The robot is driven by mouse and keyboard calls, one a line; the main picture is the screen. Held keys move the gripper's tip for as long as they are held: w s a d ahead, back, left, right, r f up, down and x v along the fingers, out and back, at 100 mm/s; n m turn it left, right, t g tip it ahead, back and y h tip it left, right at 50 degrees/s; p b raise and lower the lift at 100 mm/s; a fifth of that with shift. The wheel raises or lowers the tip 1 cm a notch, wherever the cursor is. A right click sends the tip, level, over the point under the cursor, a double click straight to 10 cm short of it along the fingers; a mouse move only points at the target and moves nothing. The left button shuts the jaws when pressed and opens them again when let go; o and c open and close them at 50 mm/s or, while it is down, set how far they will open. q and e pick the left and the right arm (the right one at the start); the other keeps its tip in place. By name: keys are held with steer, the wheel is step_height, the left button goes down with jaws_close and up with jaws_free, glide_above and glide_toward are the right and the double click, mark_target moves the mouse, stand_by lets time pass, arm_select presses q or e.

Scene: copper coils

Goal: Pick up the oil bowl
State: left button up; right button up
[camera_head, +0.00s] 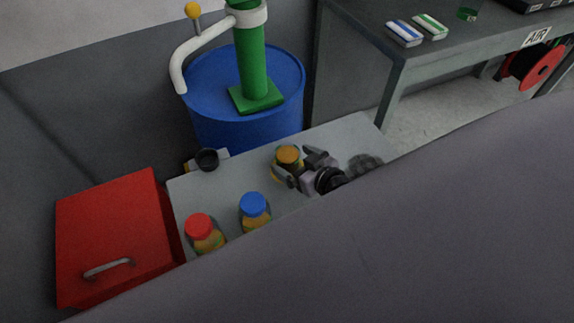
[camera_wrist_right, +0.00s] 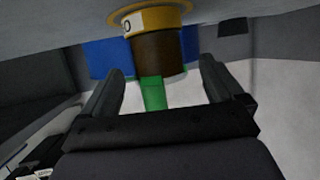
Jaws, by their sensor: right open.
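In the right wrist view, which looks upside down, a yellow and dark brown container (camera_wrist_right: 157,52) with a partly legible label shows ahead between the fingers. My right gripper (camera_head: 295,166) is open, with its fingers close beside this container; contact is not clear. My left gripper is not in view.
A red-lidded bottle (camera_head: 202,232) and a blue-lidded bottle (camera_head: 254,209) stand near the front. A red box (camera_head: 110,225) is at the left. A blue drum (camera_head: 210,95) with a green pump (camera_head: 250,65) stands behind the table.

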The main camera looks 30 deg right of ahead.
mark_target(280, 150)
steer(key=shift+x, duration=1.85)
steer(key=shift+d, duration=0.1)
steer(key=c, duration=1.2)
steer(key=shift+r, duration=0.1)
steer(key=shift+r, duration=0.25)
step_height(280, 150, up, 19)
steer(key=p, duration=0.4)
steer(key=shift+r+p, duration=0.2)
steer(key=shift+p, duration=0.2)
